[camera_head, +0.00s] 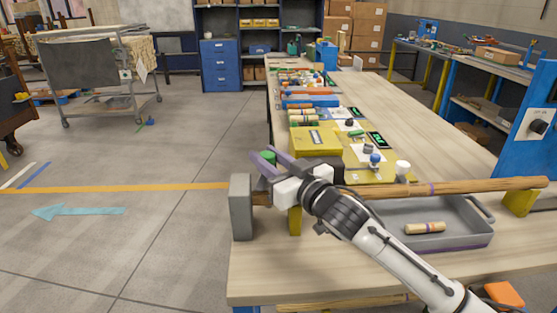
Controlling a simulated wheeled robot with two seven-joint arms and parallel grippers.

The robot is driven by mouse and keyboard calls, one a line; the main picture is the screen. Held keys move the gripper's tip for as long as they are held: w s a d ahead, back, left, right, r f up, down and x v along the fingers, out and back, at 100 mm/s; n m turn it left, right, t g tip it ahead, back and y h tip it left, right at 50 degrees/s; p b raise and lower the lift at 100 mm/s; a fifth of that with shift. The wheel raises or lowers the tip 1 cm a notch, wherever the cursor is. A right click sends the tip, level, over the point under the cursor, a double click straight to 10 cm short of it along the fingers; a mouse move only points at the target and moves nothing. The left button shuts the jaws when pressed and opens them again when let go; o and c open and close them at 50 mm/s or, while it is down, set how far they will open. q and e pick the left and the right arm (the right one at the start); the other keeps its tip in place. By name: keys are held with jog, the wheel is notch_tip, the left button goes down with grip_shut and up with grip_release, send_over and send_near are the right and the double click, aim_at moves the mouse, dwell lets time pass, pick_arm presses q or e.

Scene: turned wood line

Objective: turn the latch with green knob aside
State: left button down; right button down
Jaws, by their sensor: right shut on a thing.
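The green knob (267,157) of the latch shows near the left edge of the workbench, between the purple-edged fingers of my right gripper (266,160). The gripper is shut on the knob. My right arm reaches to it from the lower right of the head view. The latch's body is mostly hidden behind the gripper, so its angle cannot be told. A long wooden spindle (460,189) lies across the bench, with its left end by a grey block (241,207). My left gripper is not in view.
A grey tray (478,238) with a short wooden piece (425,228) lies right of my arm. A yellow box (316,141), a blue knob (375,159) and a white cylinder (402,167) stand beyond. The bench (440,138) is clear at the back right.

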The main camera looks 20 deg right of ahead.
jog(key=shift+s+a+r+m+h, duration=0.1)
jog(key=shift+a+m+h, duration=0.15)
jog(key=shift+m+h, duration=0.4)
jog(key=shift+d+m+t+h+b, duration=0.2)
jog(key=shift+m+t+h+b, duration=0.15)
jog(key=shift+h, duration=0.3)
jog(key=c, duration=1.4)
grip_release()
jog(key=s, duration=0.3)
jog(key=s+d, duration=0.1)
jog(key=s, duration=0.2)
jog(key=s+d, duration=0.1)
jog(key=s, duration=0.3)
